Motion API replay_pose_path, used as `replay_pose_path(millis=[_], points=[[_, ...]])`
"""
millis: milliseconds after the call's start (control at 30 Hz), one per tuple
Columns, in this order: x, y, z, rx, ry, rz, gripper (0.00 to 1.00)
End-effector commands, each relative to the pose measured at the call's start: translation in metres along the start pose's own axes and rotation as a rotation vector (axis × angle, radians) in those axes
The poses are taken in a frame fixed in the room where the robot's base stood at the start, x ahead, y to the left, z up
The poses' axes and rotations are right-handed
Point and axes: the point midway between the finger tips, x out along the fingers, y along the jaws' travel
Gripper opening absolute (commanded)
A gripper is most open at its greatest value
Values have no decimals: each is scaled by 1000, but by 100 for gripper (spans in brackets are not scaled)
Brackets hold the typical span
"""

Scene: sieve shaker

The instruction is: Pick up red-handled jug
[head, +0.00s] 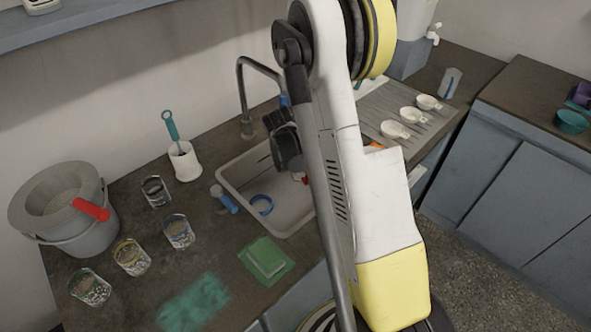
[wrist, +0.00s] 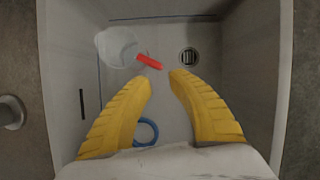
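The red-handled jug (wrist: 117,47) lies in the sink (wrist: 228,120) in the wrist view. It is a pale, translucent jug, and its red handle (wrist: 149,61) points right and slightly down. In the wrist view my gripper (wrist: 161,80) is open, with two yellow fingers apart above the sink. The handle's end shows just beyond the gap between the fingertips, and nothing is held. In the head view my arm hides most of the jug, and only a bit of red (head: 301,178) shows in the sink (head: 232,178).
White cups (head: 412,116) stand on the drainboard.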

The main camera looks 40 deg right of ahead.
Motion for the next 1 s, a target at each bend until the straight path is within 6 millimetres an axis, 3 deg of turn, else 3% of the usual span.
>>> replay_pose_path(millis=[133,367,600,900,1000], points=[[29,1,-2,3,0,1,22],[51,1,-2,2,0,2,22],[88,2,-6,4,0,2,22],[94,2,-4,3,0,2,22],[94,2,-4,3,0,2,0]])
